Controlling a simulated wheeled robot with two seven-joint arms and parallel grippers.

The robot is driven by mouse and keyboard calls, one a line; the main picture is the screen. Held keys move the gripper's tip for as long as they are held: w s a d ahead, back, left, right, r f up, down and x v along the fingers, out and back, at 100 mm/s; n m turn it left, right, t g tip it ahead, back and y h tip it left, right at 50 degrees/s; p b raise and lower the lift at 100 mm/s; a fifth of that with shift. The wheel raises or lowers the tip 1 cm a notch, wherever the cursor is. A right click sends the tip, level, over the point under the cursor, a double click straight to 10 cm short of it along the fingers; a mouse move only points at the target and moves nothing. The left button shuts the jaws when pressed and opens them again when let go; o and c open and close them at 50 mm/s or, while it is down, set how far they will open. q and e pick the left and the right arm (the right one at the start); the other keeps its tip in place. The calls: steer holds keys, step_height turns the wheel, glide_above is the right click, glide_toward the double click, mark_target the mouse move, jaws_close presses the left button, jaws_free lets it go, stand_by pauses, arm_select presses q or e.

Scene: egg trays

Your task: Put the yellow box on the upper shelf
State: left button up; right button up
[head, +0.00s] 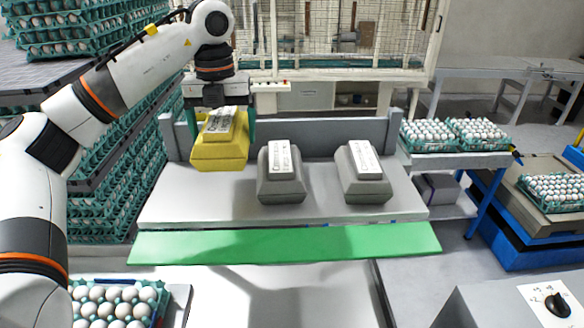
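The yellow box (218,150) has a pale printed label on its top and is at the left end of the white shelf surface (320,207). My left gripper (221,122) comes down from above with its teal fingers on either side of the box, and looks shut on it. My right gripper is not in view.
Two grey boxes with labels, one in the middle (280,186) and one at right (365,187), stand on the white surface. A grey back panel (320,138) runs behind them. Egg trays (428,134) stand on a side table to the right. Stacked trays (105,200) are at left.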

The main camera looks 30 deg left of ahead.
mark_target(214, 122)
arm_select(q)
steer(key=shift+f, duration=0.2)
steer(key=s+f, duration=0.3)
steer(key=shift+a+f, duration=0.15)
steer(key=shift+f, duration=0.05)
steer(key=shift+w+f, duration=0.55)
steer(key=shift+f, duration=0.25)
steer(key=shift+w+f, duration=0.25)
steer(key=shift+f, duration=0.45)
steer(key=shift+s+f, duration=0.3)
steer(key=shift+f, duration=0.75)
steer(key=shift+w+f, duration=0.1)
steer(key=shift+f, duration=0.05)
steer(key=o, duration=0.9)
steer(key=shift+f, duration=0.15)
steer(key=shift+o, duration=0.7)
steer(key=shift+r, duration=0.55)
step_height(214, 122, up, 9)
steer(key=shift+r, duration=1.15)
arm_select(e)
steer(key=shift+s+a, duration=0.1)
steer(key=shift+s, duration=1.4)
